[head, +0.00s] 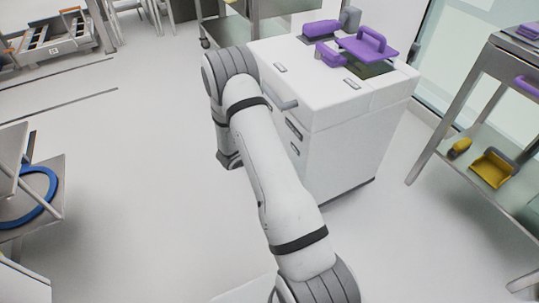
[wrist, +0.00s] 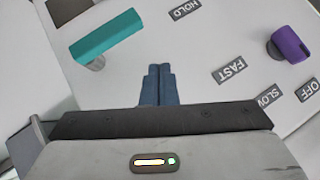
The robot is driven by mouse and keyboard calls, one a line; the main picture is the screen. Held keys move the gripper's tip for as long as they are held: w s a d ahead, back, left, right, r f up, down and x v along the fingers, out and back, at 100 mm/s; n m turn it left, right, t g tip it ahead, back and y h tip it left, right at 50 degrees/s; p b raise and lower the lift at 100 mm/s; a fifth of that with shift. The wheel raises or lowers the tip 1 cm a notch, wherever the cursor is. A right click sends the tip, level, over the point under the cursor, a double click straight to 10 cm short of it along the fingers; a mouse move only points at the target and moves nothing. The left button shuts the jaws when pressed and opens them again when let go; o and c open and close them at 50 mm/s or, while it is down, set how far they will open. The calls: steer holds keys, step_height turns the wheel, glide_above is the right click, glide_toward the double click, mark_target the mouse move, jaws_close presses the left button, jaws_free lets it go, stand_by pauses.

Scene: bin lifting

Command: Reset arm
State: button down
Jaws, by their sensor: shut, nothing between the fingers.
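My gripper (wrist: 157,84) is in the wrist view, with its two blue-grey fingers together and nothing between them. It is in front of a pale panel (wrist: 190,62) with a teal handle (wrist: 108,37) at upper left and a purple knob (wrist: 290,45) at right. The labels HOLD, FAST, SLOW and OFF show on the panel. I cannot tell whether the fingertips touch it. In the head view my arm (head: 270,175) reaches up from the bottom and bends down at its far end, beside a white cabinet. The gripper's fingers cannot be made out there.
The white cabinet (head: 345,160) stands close to the right of my arm, with a purple handled lid (head: 368,47) on top. A metal rack (head: 470,75) with a yellow dustpan (head: 492,168) is at right. A blue ring (head: 30,200) lies at left. Floor left of my arm is clear.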

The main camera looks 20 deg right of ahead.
steer(key=a+r+n+t+y+p, duration=0.1)
steer(key=a+r+n+y+p, duration=0.3)
steer(key=r, duration=0.8)
steer(key=s+a+r+n+t+y+p, duration=0.15)
steer(key=a+r+p, duration=0.25)
steer(key=a+r, duration=0.5)
steer(key=a+r+n+t+y+p, duration=0.1)
steer(key=a+r+n+y+p, duration=0.25)
steer(key=r, duration=1.05)
steer(key=s+a+r+n+g+y+p, duration=0.25)
steer(key=s+r+n+p, duration=0.4)
steer(key=s+r, duration=0.65)
steer(key=s+d+r+n+g+h+p, duration=0.1)
steer(key=s+d+r+n+p, duration=0.1)
steer(key=s, duration=0.6)
steer(key=s+d+r+n+g+h+p, duration=0.1)
steer(key=s+d+r+n+g, duration=0.1)
steer(key=s+r, duration=0.3)
steer(key=s, duration=0.2)
steer(key=shift+s+d+r+p, duration=0.2)
steer(key=shift+s+p, duration=0.15)
steer(key=shift+p, duration=0.05)
